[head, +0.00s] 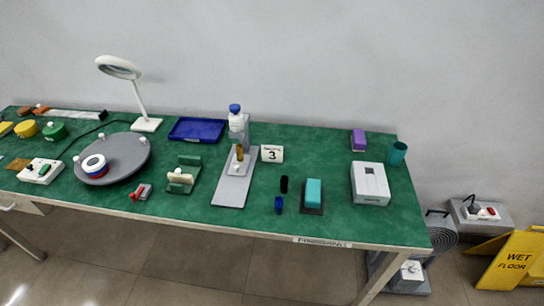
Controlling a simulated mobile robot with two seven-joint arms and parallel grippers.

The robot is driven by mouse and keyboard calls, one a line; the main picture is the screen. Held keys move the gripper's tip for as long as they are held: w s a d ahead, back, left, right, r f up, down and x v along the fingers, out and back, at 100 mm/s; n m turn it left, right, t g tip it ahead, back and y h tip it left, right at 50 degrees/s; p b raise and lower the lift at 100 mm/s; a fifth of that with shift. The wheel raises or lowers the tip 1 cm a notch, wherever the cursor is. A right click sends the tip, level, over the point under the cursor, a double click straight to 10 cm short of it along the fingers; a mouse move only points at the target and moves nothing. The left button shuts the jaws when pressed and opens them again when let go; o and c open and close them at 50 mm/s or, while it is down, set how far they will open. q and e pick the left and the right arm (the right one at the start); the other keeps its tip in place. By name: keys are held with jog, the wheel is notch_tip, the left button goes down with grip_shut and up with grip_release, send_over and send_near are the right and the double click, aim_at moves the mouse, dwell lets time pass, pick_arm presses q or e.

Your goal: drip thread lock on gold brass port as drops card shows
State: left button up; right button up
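A small gold brass part (239,152), which looks like the port, stands upright on a pale block on a grey metal base plate (231,190) near the table's middle. Neither of my grippers is in view.
The back right is mostly clear.

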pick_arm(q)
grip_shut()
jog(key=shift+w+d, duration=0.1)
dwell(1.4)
